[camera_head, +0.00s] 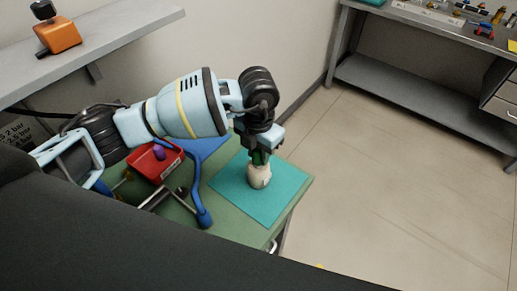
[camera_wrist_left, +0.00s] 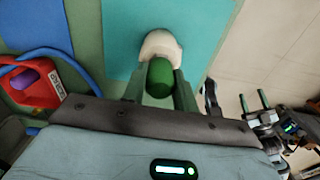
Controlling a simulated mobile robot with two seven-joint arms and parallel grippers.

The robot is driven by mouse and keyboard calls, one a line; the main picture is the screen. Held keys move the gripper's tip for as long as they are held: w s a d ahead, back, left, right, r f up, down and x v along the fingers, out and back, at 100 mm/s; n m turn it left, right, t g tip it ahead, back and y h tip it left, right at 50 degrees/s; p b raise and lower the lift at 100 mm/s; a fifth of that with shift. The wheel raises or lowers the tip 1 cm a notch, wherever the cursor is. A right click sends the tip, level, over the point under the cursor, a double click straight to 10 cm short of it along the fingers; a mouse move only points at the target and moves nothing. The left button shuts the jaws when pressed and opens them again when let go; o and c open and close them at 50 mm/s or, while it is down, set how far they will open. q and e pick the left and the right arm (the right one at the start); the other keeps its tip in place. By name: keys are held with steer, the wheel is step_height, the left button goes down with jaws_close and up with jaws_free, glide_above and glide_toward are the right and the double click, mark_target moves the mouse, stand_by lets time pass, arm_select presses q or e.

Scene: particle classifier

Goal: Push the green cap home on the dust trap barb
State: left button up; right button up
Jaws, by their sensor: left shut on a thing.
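The dust trap (camera_head: 260,179) is a cream-white rounded body standing on the teal mat (camera_head: 233,185) in the head view. It also shows in the left wrist view (camera_wrist_left: 160,44), just beyond the green cap (camera_wrist_left: 160,78). My left gripper (camera_wrist_left: 159,88) points down over the trap, with its green fingers on either side of the cap, shut on it. The cap overlaps the trap in the wrist view; the barb is hidden, so I cannot tell how far the cap sits on it. My right gripper (camera_wrist_left: 254,102) shows at the right of the wrist view, its fingers apart and empty.
A red bin (camera_head: 157,160) with a purple item stands left of the mat. A blue hose (camera_head: 200,200) curves beside it on the green bench. A shelf (camera_head: 120,30) with an orange object (camera_head: 58,36) is above left. Open floor lies to the right.

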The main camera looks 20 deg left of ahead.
mark_target(258, 150)
arm_select(q)
steer(key=o, duration=1)
steer(key=shift+f, duration=0.15)
step_height(258, 150, up, 8)
steer(key=shift+f, duration=0.1)
stand_by(0.5)
